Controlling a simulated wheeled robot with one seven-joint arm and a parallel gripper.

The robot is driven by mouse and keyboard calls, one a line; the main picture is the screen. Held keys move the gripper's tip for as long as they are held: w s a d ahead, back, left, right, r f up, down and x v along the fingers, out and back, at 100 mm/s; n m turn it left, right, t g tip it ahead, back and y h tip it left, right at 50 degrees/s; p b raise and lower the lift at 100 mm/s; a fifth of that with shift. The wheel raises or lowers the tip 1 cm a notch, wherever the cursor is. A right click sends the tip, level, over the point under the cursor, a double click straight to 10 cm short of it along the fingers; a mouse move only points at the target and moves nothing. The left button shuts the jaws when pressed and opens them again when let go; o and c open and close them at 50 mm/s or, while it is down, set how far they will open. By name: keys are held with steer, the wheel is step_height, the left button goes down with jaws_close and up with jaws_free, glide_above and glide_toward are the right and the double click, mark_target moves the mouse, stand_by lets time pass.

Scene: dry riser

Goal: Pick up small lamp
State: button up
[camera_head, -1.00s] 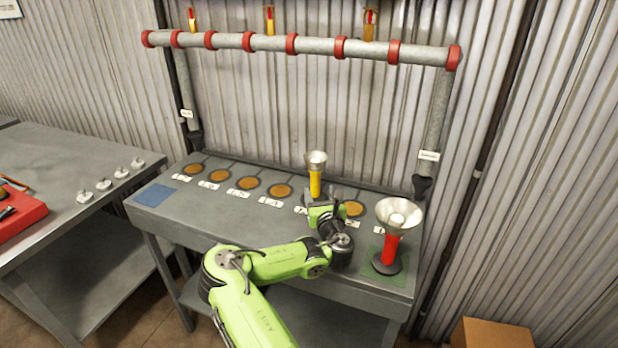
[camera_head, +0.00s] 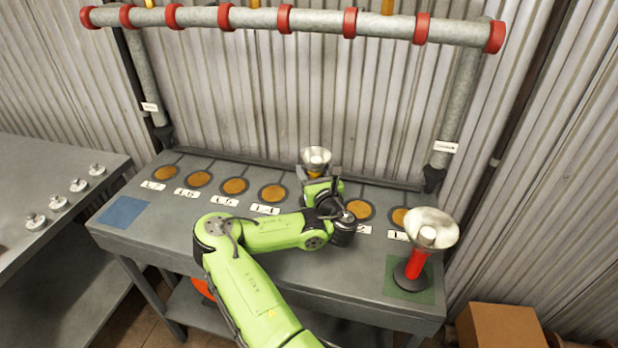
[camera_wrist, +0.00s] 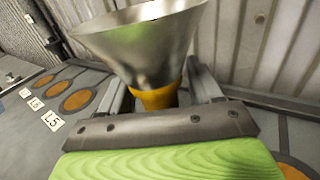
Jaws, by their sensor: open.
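The small lamp (camera_head: 316,158) has a silver cone-shaped head on a yellow-orange body and stands upright at the back of the grey bench. My gripper (camera_head: 315,177) is at its body, just below the cone, and hides most of the body in the head view. In the wrist view the small lamp (camera_wrist: 150,50) is close up, its orange neck between my two spread fingers (camera_wrist: 160,92). The fingers are open, one on each side of it. Its foot is hidden. A bigger red lamp (camera_head: 417,262) with a wide silver head stands on a green square at the right.
The grey bench (camera_head: 190,235) has a row of orange discs (camera_head: 272,192) with labels, and a blue square (camera_head: 123,212) at the left. A pipe rail (camera_head: 255,18) with red rings stands behind. A cardboard box (camera_head: 500,328) is at lower right.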

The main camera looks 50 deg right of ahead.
mark_target(314, 151)
steer(key=shift+s+a, duration=0.15)
steer(key=shift+s, duration=0.05)
steer(key=shift+c, duration=0.4)
steer(key=shift+w, duration=0.1)
jaws_close()
steer(key=shift+r, duration=0.15)
step_height(314, 151, up, 10)
steer(key=p, duration=0.6)
